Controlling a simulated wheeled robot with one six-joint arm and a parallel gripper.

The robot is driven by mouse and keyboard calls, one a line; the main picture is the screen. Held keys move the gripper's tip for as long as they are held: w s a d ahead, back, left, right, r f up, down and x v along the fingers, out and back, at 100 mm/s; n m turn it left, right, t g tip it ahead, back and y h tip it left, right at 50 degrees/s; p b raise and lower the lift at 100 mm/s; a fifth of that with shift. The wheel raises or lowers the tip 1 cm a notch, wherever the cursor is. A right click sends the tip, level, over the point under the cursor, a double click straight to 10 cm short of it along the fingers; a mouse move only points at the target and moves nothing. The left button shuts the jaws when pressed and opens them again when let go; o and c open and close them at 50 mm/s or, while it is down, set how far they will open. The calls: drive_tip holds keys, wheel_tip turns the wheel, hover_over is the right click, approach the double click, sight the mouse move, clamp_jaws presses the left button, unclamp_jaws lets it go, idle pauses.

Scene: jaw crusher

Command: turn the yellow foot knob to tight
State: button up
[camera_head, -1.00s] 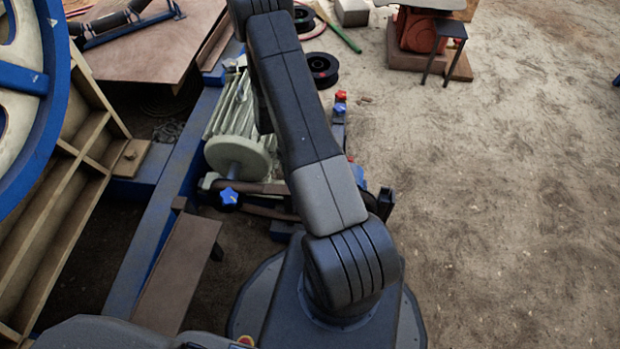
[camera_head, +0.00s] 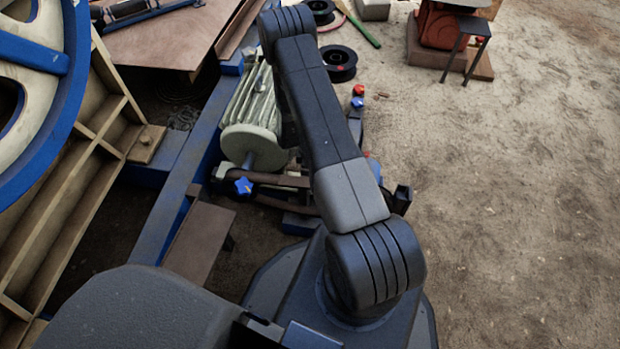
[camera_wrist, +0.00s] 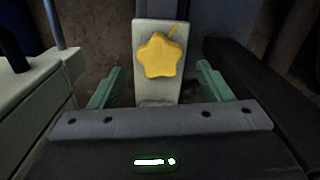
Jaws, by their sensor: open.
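The yellow foot knob (camera_wrist: 162,55) is star-shaped and sits on a pale upright plate (camera_wrist: 146,88) in the wrist view, with a small yellow pointer mark at its upper right. My gripper (camera_wrist: 160,82) is open, with one green finger on each side of the plate. The knob lies just beyond the fingertips, centred between them, and nothing is held. The yellow knob is not visible in the head view, where my arm covers part of the machine.
A pale roller (camera_head: 250,147) and a blue frame beam (camera_head: 180,215) are left of my arm.

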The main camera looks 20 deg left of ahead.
drive_tip(key=shift+f+b, duration=0.4)
drive_tip(key=shift+f, duration=1.55)
drive_tip(key=c, duration=1)
